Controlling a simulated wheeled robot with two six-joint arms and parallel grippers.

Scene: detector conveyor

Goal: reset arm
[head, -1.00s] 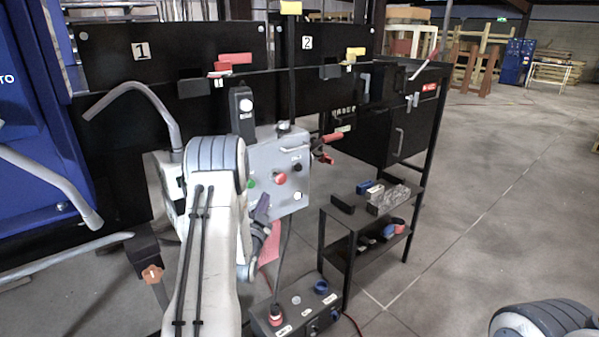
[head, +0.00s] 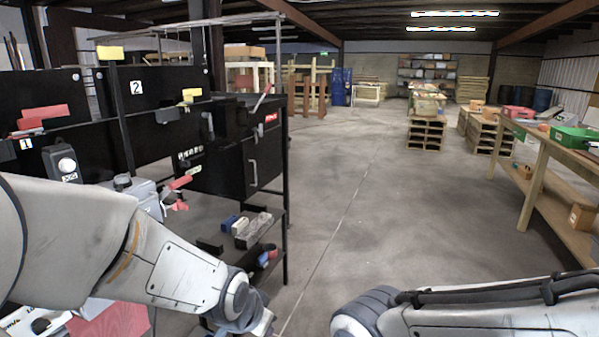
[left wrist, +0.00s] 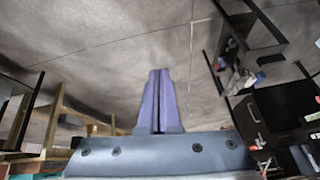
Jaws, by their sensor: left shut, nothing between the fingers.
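My left gripper (left wrist: 158,105) shows in the left wrist view with its two purple fingers pressed together and nothing between them. It points over bare concrete floor, apart from any object. In the head view my left arm (head: 160,260) reaches in from the left across the lower picture, and its gripper is not clearly visible at the bottom edge. My right arm (head: 470,310) lies along the bottom right, and its gripper is out of view.
A black panel frame with a cabinet (head: 245,158) and a low shelf (head: 262,246) stands at left. A wooden table (head: 540,150) with bins is at right. Pallets (head: 426,130) stand farther back. Open concrete floor (head: 390,210) lies between.

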